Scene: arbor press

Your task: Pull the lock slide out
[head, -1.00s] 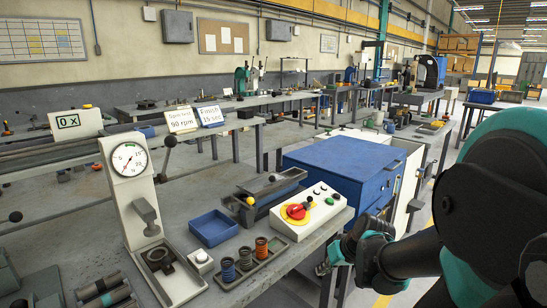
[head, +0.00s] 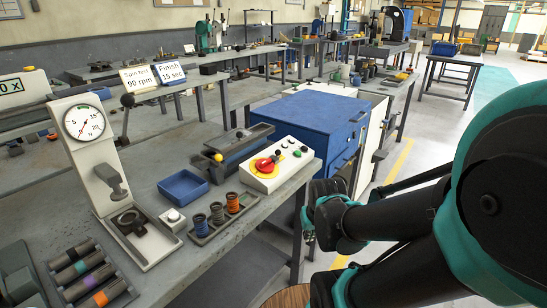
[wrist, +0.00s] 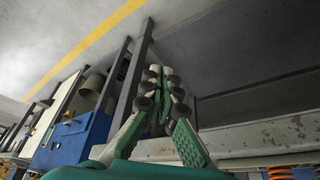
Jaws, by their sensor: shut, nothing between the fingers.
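The arbor press (head: 97,190) stands on the bench at the left with its round dial gauge (head: 84,122) facing me. A dark metal slide unit (head: 240,146) with a yellow ball knob (head: 217,157) lies on the bench near its far edge; I cannot tell for sure whether this is the lock slide. My gripper (head: 307,238) is beyond the bench's right edge, apart from these things, partly hidden by its own wrist. In the wrist view my gripper (wrist: 160,95) has its fingertips together and empty, above the floor beside the bench edge.
A white control box (head: 283,182) with a red-and-yellow switch sits near the bench's right edge. A blue tray (head: 183,187), a rack of springs (head: 226,224) and a rack of dark cylinders (head: 90,275) are on the bench. A blue cabinet (head: 310,125) stands behind.

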